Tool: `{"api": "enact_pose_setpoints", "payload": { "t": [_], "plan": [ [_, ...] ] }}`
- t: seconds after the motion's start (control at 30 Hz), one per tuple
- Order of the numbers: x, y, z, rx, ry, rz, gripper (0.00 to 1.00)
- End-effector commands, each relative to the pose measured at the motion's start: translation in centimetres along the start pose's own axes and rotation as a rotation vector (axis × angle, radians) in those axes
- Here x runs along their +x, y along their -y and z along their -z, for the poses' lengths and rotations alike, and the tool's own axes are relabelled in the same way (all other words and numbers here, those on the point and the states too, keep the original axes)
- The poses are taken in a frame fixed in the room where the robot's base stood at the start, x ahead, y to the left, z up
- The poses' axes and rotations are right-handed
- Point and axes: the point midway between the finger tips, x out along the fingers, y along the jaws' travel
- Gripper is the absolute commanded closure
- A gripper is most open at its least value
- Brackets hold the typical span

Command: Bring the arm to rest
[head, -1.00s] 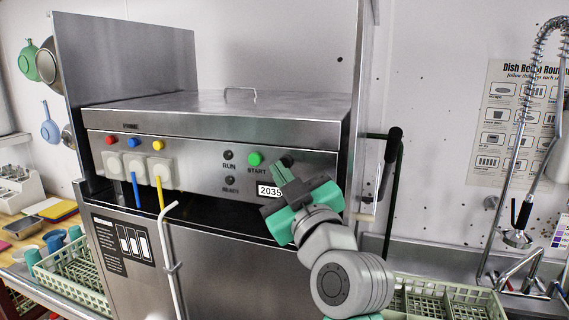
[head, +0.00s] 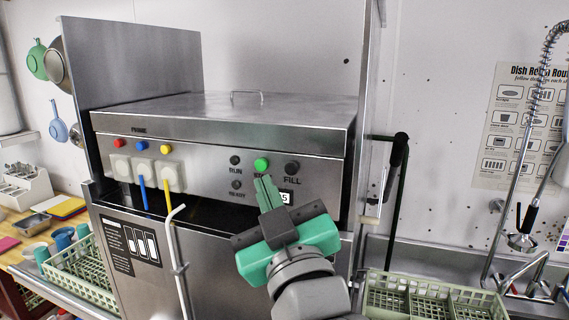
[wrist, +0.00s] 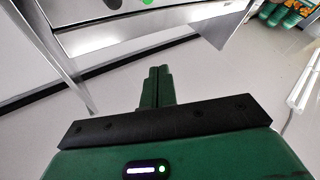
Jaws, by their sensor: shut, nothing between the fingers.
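My gripper (head: 264,184) is in front of the dishwasher's control panel (head: 212,173) in the head view. Its green fingers are together and hold nothing. The fingertips are just below the green start button (head: 261,164) and partly cover the panel, including part of the number display (head: 286,197). Whether they touch the panel cannot be told in the head view. In the wrist view the closed fingers (wrist: 158,75) point past the panel's edge toward open floor, and the green button (wrist: 148,2) shows at the top.
The dishwasher's steel hood (head: 230,110) stands above the panel. A black lever handle (head: 399,150) sticks out at right. Green racks stand at left (head: 85,265) and at lower right (head: 420,298). A spray tap (head: 522,240) hangs at far right. A white pipe (head: 176,255) rises in front.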

Motion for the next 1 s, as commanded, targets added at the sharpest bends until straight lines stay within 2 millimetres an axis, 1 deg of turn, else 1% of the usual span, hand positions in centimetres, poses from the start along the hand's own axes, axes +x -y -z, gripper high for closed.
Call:
{"api": "enact_pose_setpoints", "payload": {
  "t": [0.03, 0.07, 0.1, 0.2, 0.3, 0.37, 0.43, 1.0],
  "plan": [
    [-1.7, 0.1, 3.9, 0.034, -0.025, -0.046, 1.0],
    [-3.1, 0.2, 5.6, 0.062, -0.04, -0.08, 1.0],
    [-5.0, 0.2, 7.7, 0.099, -0.063, -0.126, 1.0],
    [-9.5, -0.2, 11.7, 0.183, -0.122, -0.223, 1.0],
    [-12.6, -0.6, 14.1, 0.238, -0.169, -0.283, 1.0],
    [-13.5, -0.7, 14.7, 0.256, -0.184, -0.301, 1.0],
    [-14.0, -0.7, 14.9, 0.266, -0.192, -0.31, 1.0],
    [-14.0, -0.7, 14.8, 0.265, -0.192, -0.309, 1.0]
  ]
}}
